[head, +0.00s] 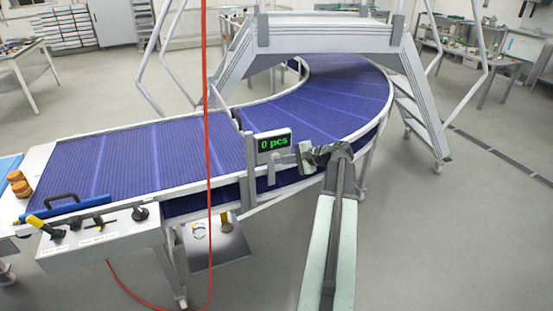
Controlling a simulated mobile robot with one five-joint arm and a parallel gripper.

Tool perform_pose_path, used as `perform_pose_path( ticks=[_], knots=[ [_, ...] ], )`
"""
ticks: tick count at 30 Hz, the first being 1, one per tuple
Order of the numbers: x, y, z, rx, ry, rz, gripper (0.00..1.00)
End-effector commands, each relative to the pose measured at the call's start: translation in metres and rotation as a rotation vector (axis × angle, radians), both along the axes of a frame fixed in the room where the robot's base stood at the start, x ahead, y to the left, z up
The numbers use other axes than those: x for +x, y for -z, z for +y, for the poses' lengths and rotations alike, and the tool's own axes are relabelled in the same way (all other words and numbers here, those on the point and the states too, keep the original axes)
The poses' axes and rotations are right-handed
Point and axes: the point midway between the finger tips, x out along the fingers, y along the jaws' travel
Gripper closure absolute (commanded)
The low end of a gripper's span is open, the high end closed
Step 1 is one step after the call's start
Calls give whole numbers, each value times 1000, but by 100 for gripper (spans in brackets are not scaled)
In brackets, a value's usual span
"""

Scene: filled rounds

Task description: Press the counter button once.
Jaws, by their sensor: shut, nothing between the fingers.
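The counter (273,141) is a dark display box with green digits reading "0 pcs", mounted on a post at the near edge of the blue conveyor. Small round grey parts (268,177) sit just below the display; I cannot tell whether one of them is the button. My gripper (281,159) is shut and empty. It points left and is just below and right of the display, partly overlapping its lower edge. I cannot tell whether its tips touch anything.
The blue conveyor (180,155) curves away under a grey stepped bridge (325,33). A control box (100,238) with knobs and a yellow-handled lever stands at the front left. A red cable (206,100) hangs in front.

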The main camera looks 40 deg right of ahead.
Motion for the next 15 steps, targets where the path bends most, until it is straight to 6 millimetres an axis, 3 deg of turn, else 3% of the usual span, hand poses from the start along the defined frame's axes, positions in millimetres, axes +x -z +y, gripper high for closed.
perform_pose_path(
  ticks=[6,15],
  knots=[
    [-12,0,5,0,1,-1,100],
    [-13,0,5,0,0,0,100]
  ],
)
